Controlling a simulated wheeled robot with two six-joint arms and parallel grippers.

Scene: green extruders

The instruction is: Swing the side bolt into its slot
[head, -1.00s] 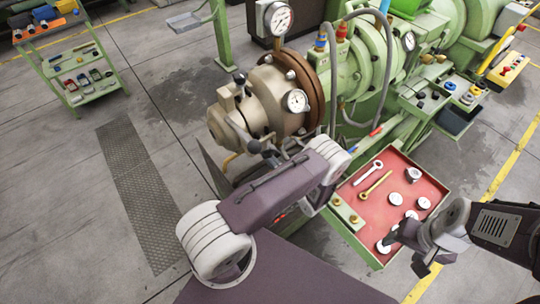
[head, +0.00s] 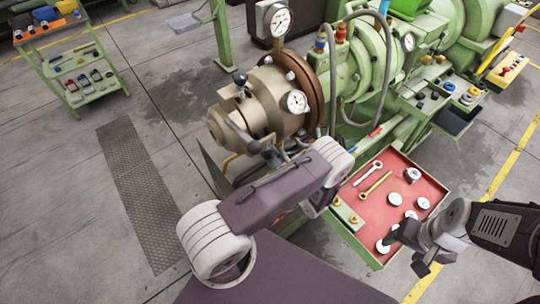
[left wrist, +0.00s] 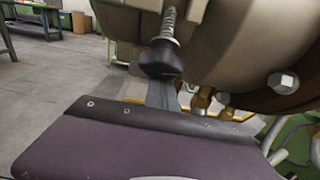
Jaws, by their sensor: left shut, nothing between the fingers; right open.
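The side bolt (left wrist: 168,27) has a threaded shank and a dark nut (left wrist: 160,60) at its near end. In the head view the left gripper (head: 271,157) is partly hidden by my own arm. The slot cannot be made out clearly. My right gripper (head: 407,254) is open and empty, by the red tray's near right corner.
The red tray (head: 380,207) holds wrenches and several round parts. Another bolt head (left wrist: 283,82) stands out at the right in the left wrist view. Open floor (head: 80,200) lies to the left.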

